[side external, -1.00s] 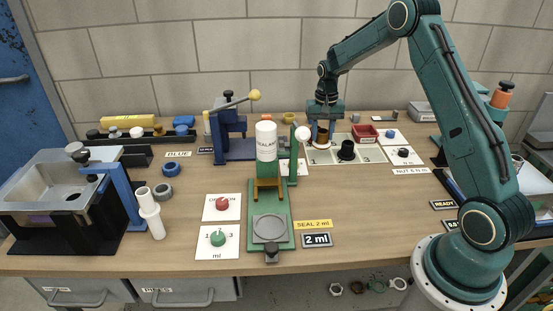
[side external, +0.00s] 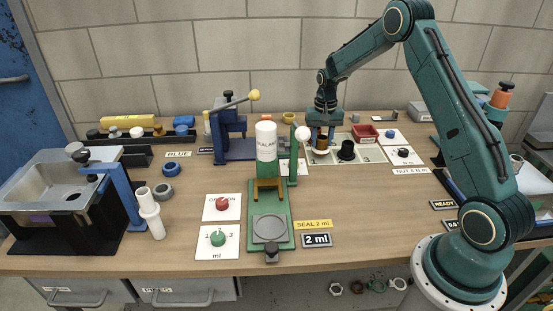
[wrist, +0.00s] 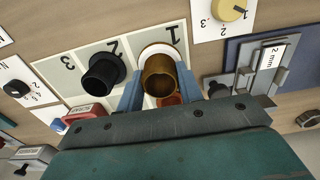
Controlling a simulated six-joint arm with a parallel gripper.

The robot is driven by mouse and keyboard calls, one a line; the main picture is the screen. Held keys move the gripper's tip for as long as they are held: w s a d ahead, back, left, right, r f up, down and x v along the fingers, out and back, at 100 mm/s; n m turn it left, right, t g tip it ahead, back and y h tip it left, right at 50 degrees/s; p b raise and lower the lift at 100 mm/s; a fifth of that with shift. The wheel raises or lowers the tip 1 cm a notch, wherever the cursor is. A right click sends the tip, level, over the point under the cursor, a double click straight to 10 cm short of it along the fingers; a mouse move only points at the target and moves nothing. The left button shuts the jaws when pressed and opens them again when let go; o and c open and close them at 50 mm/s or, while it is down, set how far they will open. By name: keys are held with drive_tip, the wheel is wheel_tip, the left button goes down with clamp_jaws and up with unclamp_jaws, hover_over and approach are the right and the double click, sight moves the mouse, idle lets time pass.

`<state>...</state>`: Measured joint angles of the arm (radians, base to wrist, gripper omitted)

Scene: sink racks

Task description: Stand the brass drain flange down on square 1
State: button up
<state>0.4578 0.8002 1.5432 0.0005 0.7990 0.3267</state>
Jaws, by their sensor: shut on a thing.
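My gripper (side external: 323,141) is shut on the brass drain flange (wrist: 159,78), a hollow brass tube between its blue fingers in the wrist view. It holds the flange upright over square 1 (wrist: 175,33), the left square of the pale numbered board in the side view. A white ring (wrist: 161,49) shows around the flange's lower end; I cannot tell if it is part of the flange or lies on the square. The flange (side external: 321,143) is low over the board, and I cannot tell whether it touches.
A black flange (side external: 346,150) stands on square 2 beside my gripper. A red bin (side external: 364,132) is behind and to the right. The green dispenser stand with a white bottle (side external: 266,141) and a blue press (side external: 228,130) are to the left.

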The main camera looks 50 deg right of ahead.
drive_tip(key=shift+f, duration=1.1)
idle(1.7)
drive_tip(key=o, duration=1.1)
drive_tip(key=shift+o, duration=0.2)
wheel_tip(320, 180, up, 14)
drive_tip(key=shift+f, duration=0.1)
idle(0.7)
